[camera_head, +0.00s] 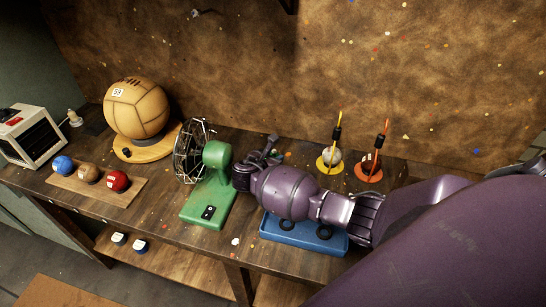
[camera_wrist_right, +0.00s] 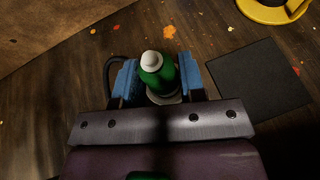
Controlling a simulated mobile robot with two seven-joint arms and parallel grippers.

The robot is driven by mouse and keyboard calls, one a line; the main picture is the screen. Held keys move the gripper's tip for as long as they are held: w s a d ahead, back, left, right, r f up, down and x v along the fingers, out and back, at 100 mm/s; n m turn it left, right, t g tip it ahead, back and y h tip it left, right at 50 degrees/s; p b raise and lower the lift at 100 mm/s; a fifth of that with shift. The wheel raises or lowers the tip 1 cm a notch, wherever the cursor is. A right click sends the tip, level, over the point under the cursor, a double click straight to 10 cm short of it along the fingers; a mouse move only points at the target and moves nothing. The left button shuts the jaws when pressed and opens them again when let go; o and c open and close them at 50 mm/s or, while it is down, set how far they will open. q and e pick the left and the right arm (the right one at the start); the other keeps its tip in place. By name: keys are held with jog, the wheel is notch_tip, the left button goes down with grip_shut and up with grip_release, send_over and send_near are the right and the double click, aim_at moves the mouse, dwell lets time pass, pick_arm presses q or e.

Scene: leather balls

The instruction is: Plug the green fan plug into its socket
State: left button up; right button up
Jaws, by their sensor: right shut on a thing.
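The green fan (camera_head: 208,190) stands on the workbench with its wire cage facing left. My right gripper (camera_head: 268,150) is just right of the fan, low over the bench's back part. In the right wrist view, its blue-padded fingers (camera_wrist_right: 158,78) are shut on the green plug (camera_wrist_right: 151,72), which has a pale rounded tip. A dark cable (camera_wrist_right: 108,72) loops beside the left finger. A pale rim shows at the plug's lower end; I cannot tell whether it belongs to the plug or a socket. The plug's socket is not clearly visible. My left gripper is not in view.
A dark square pad (camera_wrist_right: 262,80) lies right of the fingers. A blue tray (camera_head: 290,236) sits under my right arm. Yellow (camera_head: 328,167) and orange (camera_head: 369,174) stands are at the back right. A large tan ball (camera_head: 137,108) and several small balls are left.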

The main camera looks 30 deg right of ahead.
jog(key=shift+f, duration=0.45)
dwell(0.6)
jog(key=o, duration=1)
jog(key=v, duration=0.7)
jog(key=shift+s+a+r, duration=0.15)
jog(key=shift+a, duration=0.1)
